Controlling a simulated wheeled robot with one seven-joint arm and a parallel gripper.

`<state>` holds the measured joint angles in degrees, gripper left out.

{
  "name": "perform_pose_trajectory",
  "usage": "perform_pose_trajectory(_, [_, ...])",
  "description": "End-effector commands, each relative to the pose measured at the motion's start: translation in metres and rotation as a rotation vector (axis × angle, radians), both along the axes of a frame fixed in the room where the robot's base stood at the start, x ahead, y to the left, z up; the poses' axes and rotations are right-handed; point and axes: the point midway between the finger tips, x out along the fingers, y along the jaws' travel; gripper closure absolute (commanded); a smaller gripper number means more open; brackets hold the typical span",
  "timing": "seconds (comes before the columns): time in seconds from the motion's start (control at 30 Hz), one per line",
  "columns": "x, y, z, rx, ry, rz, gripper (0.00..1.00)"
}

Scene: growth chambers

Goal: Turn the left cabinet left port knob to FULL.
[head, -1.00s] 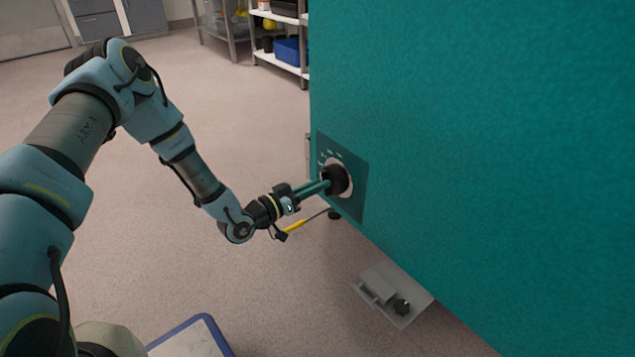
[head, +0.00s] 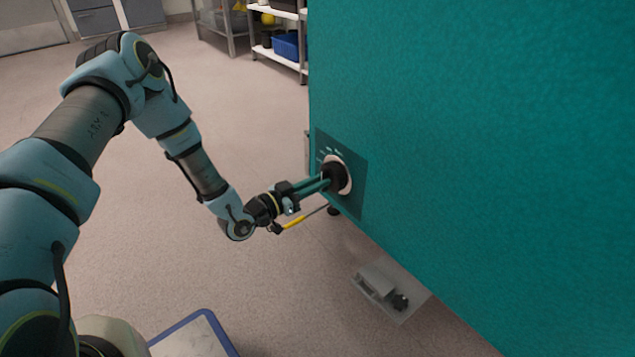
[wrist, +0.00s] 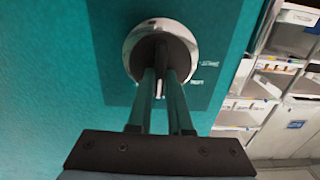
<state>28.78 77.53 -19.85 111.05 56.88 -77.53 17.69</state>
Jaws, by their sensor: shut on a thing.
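The port knob (head: 334,177) is black with a pale round ring behind it, on a dark teal panel (head: 353,196) on the side of the teal cabinet (head: 470,150). In the wrist view the knob (wrist: 160,45) sits inside a shiny silver ring. My gripper (head: 322,181) reaches the knob from the left and is shut on it. In the wrist view its two teal fingers (wrist: 161,75) lie on either side of the knob's grip. Small white labels show on the panel, too small to read, and my fingers hide part of the knob.
A blue-edged tray (head: 190,338) is at the bottom. A shelf with a blue bin (head: 288,46) stands at the back. The floor between is clear.

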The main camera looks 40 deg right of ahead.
Motion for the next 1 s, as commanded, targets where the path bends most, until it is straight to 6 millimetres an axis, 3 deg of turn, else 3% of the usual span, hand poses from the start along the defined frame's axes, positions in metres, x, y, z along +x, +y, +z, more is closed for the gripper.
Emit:
perform_pose_trajectory(0.07, [-0.001,0.001,-0.002,0.005,0.001,-0.001,1.00])
perform_pose_trajectory(0.1, [-0.001,0.001,-0.002,0.005,0.001,-0.001,0.81])
perform_pose_trajectory(0.37, [0.000,0.001,-0.001,0.002,0.001,-0.001,0.53])
perform_pose_trajectory(0.73, [0.001,0.009,0.001,0.002,0.001,0.002,0.53])
perform_pose_trajectory(1.0, [0.003,0.059,0.002,0.004,0.004,0.002,0.53])
